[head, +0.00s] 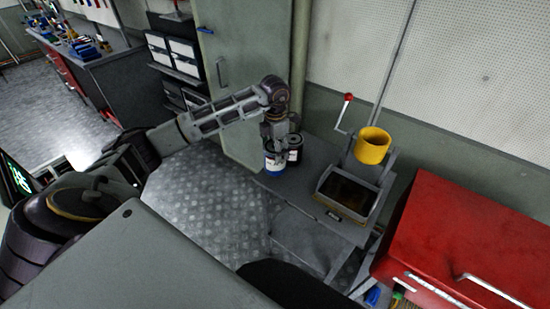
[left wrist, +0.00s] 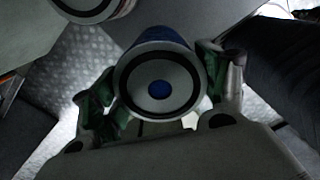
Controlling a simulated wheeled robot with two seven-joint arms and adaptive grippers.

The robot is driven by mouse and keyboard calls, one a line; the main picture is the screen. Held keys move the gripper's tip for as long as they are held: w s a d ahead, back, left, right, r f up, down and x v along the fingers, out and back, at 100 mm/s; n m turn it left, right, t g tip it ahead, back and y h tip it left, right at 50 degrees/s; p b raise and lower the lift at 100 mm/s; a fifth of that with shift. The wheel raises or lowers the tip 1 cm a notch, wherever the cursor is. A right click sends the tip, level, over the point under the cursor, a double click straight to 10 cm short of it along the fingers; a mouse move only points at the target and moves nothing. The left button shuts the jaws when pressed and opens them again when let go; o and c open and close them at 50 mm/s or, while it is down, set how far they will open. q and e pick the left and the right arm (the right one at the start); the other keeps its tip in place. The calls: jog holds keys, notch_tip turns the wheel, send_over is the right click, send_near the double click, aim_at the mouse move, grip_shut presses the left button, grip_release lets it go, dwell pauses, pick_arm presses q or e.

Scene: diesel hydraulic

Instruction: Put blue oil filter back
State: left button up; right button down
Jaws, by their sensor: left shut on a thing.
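My left gripper (head: 273,146) is shut on the blue oil filter (head: 273,166), a can with a white band, at the left end of the grey bench (head: 318,160). I cannot tell whether the blue filter touches the bench. My right gripper is not in view.
A yellow cup (head: 372,146) and a red-knobbed lever (head: 345,106) stand above a dark open tray (head: 346,193) to the right. A red cabinet (head: 465,240) is at the far right. A tall green-grey cabinet (head: 235,80) stands behind my left arm.

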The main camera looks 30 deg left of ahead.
aim_at(272, 169)
pick_arm(q)
jog(key=shift+f, duration=0.4)
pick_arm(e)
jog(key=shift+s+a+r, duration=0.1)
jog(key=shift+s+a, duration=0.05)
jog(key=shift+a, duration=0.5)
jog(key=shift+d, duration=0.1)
pick_arm(q)
jog(key=shift+f, duration=0.5)
jog(key=shift+f+p, duration=0.3)
jog(key=shift+f, duration=1.15)
jog(key=o, duration=1.1)
jog(key=shift+c, duration=0.2)
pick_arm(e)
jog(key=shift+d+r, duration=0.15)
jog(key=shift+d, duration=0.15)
